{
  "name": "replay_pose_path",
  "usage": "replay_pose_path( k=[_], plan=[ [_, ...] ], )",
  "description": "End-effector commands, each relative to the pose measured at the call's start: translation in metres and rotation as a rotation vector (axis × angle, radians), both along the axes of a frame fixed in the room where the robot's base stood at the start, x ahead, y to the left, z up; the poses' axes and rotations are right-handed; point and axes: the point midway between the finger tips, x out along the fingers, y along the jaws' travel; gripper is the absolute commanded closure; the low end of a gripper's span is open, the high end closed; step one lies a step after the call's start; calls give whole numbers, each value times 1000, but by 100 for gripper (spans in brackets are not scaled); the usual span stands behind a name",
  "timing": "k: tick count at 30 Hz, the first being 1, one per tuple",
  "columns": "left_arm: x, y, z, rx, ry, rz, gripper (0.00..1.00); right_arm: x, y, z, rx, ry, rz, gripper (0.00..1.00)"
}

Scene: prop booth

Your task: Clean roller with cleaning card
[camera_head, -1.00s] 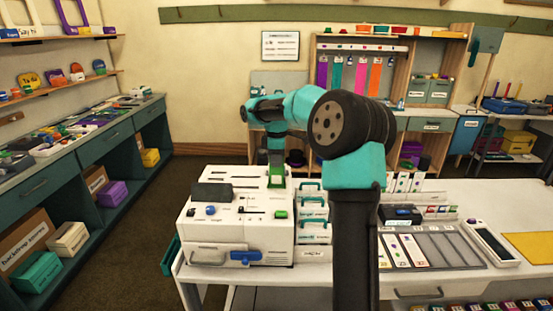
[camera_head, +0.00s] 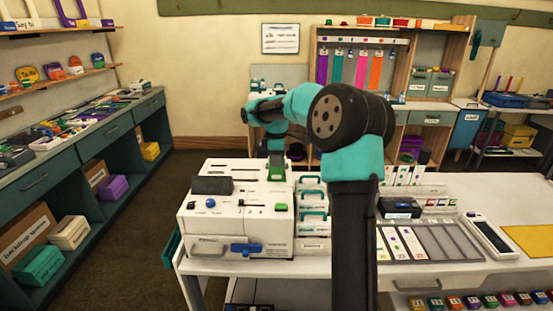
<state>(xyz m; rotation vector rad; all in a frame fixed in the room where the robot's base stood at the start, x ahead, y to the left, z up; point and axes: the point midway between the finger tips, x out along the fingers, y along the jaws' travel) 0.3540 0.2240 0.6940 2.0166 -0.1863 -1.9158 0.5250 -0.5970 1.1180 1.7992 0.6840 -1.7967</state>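A white boxy machine (camera_head: 222,222) stands at the left end of the white table, with a dark panel on top, small knobs, a blue handle and a green button on its front. I cannot make out a roller on it. My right gripper (camera_head: 276,174) points down at the machine's top rear edge; a small green patch shows at its tip. The finger gap is too small to see, and I cannot tell whether it holds anything. White cards (camera_head: 398,245) with coloured marks lie in the left slots of a grey tray; I cannot tell which is a cleaning card. My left gripper is out of view.
White drawers (camera_head: 313,215) with teal handles adjoin the machine on the right. A black device (camera_head: 399,208), the slotted grey tray (camera_head: 452,242), a handheld device (camera_head: 489,235) and a yellow mat (camera_head: 529,240) are farther right. My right arm's dark upper link crosses in front of the table.

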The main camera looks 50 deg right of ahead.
Motion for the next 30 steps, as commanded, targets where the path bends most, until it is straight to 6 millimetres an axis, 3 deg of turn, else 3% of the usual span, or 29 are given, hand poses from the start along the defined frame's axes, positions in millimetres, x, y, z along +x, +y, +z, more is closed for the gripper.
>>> replay_pose_path(
  k=[30],
  plan=[
    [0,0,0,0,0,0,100,0,0,-28,0,1,0,100]
  ],
)
